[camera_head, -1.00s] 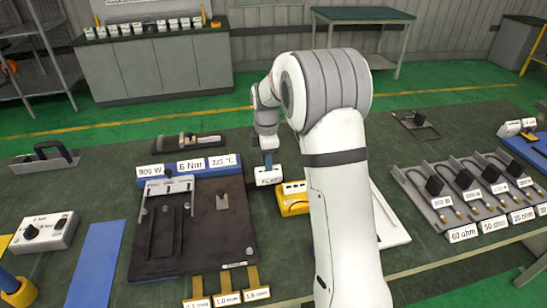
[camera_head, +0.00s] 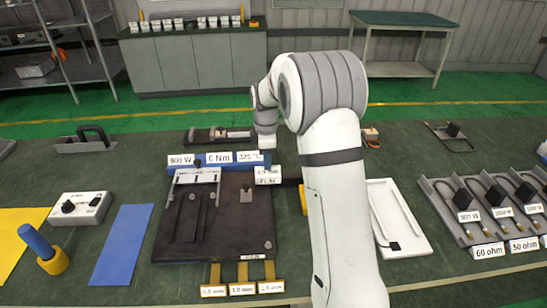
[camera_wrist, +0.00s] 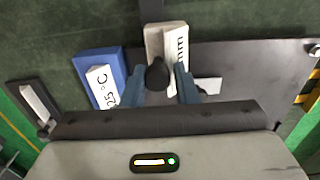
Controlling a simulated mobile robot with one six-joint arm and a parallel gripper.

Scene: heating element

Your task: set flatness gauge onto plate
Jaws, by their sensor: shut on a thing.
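The flatness gauge is a small pale block with a "FLAT" label (camera_head: 268,176). In the wrist view the gauge (camera_wrist: 153,42) has a dark knob and a white label ending in "mm". My gripper (camera_head: 267,153) is shut on it; in the wrist view my gripper's blue fingers (camera_wrist: 158,88) sit either side of the knob. The plate is a dark slab (camera_head: 225,225), also in the wrist view (camera_wrist: 250,65). The gauge is at the plate's far right corner. I cannot tell whether it touches the plate.
A blue block with labels "900 W", "6 Nm" and "225 °C" (camera_head: 230,158) lies along the plate's far edge. A grey slotted bar (camera_head: 197,176) and small bracket (camera_head: 246,196) are on the plate. Yellow tabs (camera_head: 243,272) stand at its near edge. A white tray (camera_head: 400,222) lies right of my arm.

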